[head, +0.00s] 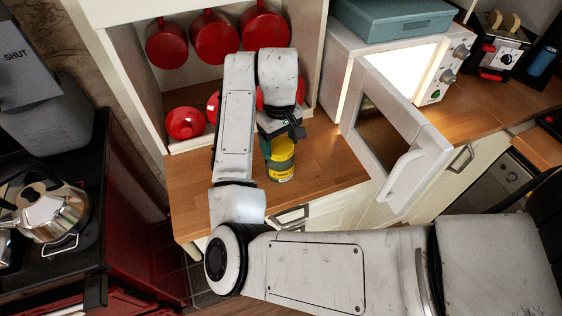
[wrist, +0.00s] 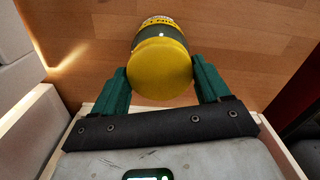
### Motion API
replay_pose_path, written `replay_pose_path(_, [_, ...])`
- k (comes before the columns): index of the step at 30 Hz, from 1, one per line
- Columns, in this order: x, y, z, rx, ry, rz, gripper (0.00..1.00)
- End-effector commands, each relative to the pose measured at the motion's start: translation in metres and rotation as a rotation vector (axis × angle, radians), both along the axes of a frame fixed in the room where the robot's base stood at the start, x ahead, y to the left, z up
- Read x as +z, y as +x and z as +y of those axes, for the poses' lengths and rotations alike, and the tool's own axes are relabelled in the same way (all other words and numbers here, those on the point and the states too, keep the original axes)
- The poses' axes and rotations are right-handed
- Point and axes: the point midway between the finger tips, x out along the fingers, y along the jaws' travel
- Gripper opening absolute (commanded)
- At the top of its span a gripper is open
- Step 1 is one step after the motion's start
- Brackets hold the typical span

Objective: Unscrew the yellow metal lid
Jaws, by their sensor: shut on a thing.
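A jar (head: 280,167) with a yellow label and a dark band stands on the wooden counter. Its yellow metal lid (head: 281,149) is on top. In the wrist view the round yellow lid (wrist: 160,67) faces the camera, with the jar body (wrist: 163,29) behind it. My gripper (wrist: 163,80) has its green fingers on either side of the lid and is shut on it. In the head view my gripper (head: 279,138) is above the jar, and my arm partly hides the jaws.
The open white microwave door (head: 385,135) juts out to the right of the jar. A steel kettle (head: 45,205) is far left. Bare counter (head: 335,160) lies right of the jar.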

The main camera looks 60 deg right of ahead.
Motion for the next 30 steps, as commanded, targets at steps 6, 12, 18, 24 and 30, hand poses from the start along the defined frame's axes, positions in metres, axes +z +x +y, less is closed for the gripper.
replay_pose_path(6, [0.003,0.0,0.0,0.0,0.0,0.0,0.39])
replay_pose_path(12, [0.006,0.0,0.0,-0.001,-0.001,0.0,0.39])
replay_pose_path(18, [0.008,0.0,0.0,-0.001,0.0,0.0,0.39])
replay_pose_path(24, [0.016,0.0,0.0,0.0,0.001,-0.001,0.39])
replay_pose_path(30, [0.027,0.0,0.0,-0.001,-0.001,-0.002,0.39])
